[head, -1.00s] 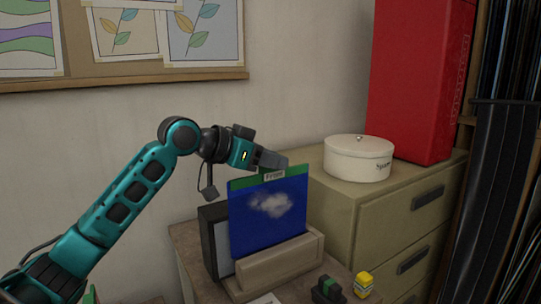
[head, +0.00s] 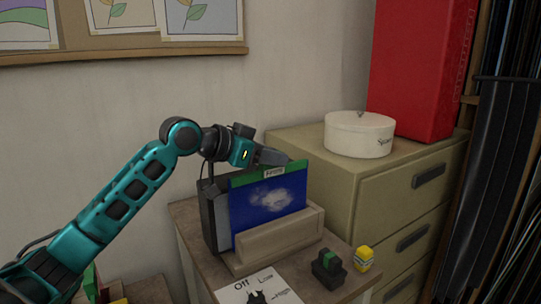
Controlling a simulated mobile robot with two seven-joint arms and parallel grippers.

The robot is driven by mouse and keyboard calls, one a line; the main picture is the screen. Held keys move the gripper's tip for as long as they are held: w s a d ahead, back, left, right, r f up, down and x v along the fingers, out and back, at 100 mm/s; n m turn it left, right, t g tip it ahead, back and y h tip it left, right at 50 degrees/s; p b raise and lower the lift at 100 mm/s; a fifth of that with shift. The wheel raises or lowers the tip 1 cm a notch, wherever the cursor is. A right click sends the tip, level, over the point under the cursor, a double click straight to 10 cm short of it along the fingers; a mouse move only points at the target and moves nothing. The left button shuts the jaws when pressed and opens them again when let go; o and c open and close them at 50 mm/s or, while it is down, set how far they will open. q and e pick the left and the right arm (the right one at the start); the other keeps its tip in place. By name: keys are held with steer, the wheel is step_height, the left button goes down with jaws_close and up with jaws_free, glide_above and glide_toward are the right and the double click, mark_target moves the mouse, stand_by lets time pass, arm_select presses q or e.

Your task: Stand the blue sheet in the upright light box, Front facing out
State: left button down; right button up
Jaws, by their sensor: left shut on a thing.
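The blue sheet (head: 268,203) shows a white cloud and has a green top edge with a label reading "Front" (head: 274,172) facing me. It stands upright, its lower edge hidden behind the front ledge of the wooden stand (head: 272,246). The light box (head: 222,222), dark-framed with a pale face, stands upright just behind the sheet and shows at its left. My left gripper (head: 276,159) is shut on the sheet's green top edge. Whether the sheet touches the bottom of the stand is hidden. My right gripper is not in view.
A drawer cabinet (head: 385,190) holding a white round tin (head: 359,135) stands close at right.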

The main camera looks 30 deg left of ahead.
arm_select(q)
steer(key=shift+w+a+f, duration=0.15)
steer(key=shift+a, duration=0.2)
stand_by(0.5)
steer(key=c, duration=0.8)
jaws_free()
steer(key=shift+f, duration=0.1)
steer(key=shift+o, duration=0.6)
steer(key=shift+f, duration=0.2)
steer(key=o, duration=0.4)
steer(key=shift+r, duration=0.1)
steer(key=shift+o, duration=0.2)
steer(key=shift+r, duration=0.1)
